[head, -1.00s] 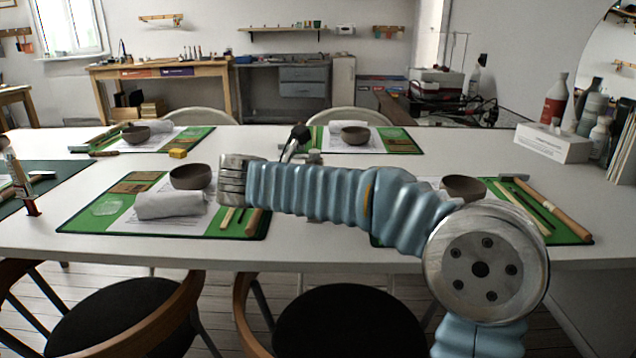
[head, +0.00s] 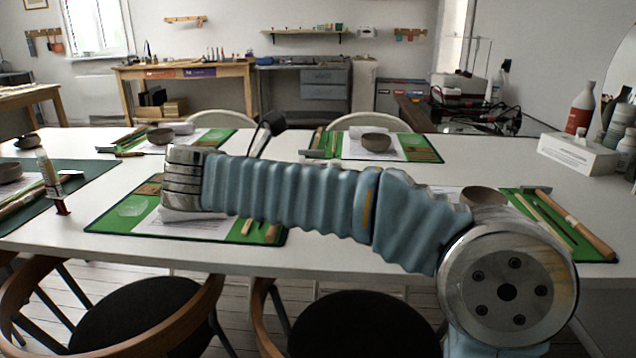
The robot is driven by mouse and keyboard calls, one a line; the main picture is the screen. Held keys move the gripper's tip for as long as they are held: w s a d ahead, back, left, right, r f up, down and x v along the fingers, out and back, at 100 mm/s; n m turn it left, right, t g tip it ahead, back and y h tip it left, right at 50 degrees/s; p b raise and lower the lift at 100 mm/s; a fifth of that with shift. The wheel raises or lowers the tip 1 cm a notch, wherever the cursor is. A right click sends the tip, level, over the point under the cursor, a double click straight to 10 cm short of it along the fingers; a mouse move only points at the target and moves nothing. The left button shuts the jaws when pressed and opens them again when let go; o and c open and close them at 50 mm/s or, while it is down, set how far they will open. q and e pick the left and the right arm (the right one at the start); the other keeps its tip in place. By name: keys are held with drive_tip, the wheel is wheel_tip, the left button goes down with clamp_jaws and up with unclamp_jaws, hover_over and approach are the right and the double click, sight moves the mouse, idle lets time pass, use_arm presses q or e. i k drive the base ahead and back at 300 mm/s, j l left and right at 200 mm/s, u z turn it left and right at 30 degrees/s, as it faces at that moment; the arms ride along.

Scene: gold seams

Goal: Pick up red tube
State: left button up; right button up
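A slim upright tube (head: 46,168) with a pale body and a red lower end stands at the left of the long white table, by the edge of a dark green mat; it is the only tube with red that I make out. My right arm comes in from the right and reaches across the middle of the table, its metal wrist well to the right of the tube. A dark piece that may be part of my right gripper (head: 268,128) shows above the forearm; its fingers cannot be made out. My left gripper is out of view.
The white table (head: 330,262) carries green mats (head: 108,224) with bowls (head: 376,142), cloths and wooden tools. A white box (head: 577,153) and bottles stand at the right. Chairs (head: 120,320) line the near edge. A bare white strip lies between the left mats.

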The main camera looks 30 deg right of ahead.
sight(54, 189)
drive_tip(key=k+j, duration=0.1)
drive_tip(key=j, duration=0.25)
drive_tip(key=k+j, duration=0.1)
drive_tip(key=j, duration=0.25)
drive_tip(key=k+j, duration=0.1)
drive_tip(key=j, duration=0.2)
drive_tip(key=k+j, duration=0.15)
drive_tip(key=j, duration=0.2)
